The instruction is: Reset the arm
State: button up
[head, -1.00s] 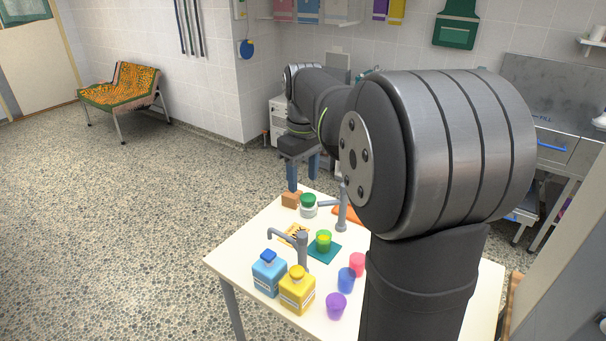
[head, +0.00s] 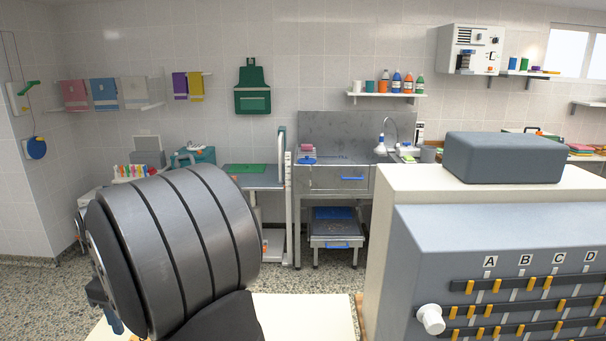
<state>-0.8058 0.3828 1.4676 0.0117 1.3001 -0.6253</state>
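My gripper (head: 111,318) shows only as a small dark and blue piece at the lower left. It is mostly hidden behind the large grey joint of my arm, so its opening cannot be seen. The arm is bent over the pale table (head: 310,313), and the part of the tabletop that shows is bare. The bottles and cups on the table are out of the picture or hidden.
A grey cabinet (head: 480,228) with rows of yellow pegs marked A to D stands close on the right. A steel sink unit (head: 335,135) and a green-topped bench (head: 252,183) stand at the back wall. Speckled floor (head: 300,282) lies between.

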notch_tip(320, 180, down, 10)
jog(key=shift+s+f, duration=0.1)
dwell(0.5)
notch_tip(320, 180, up, 17)
notch_tip(320, 180, down, 17)
jog(key=shift+f, duration=0.1)
jog(key=m, duration=0.8)
jog(key=shift+m, duration=0.4)
jog(key=m, duration=0.3)
jog(key=shift+m, duration=2.4)
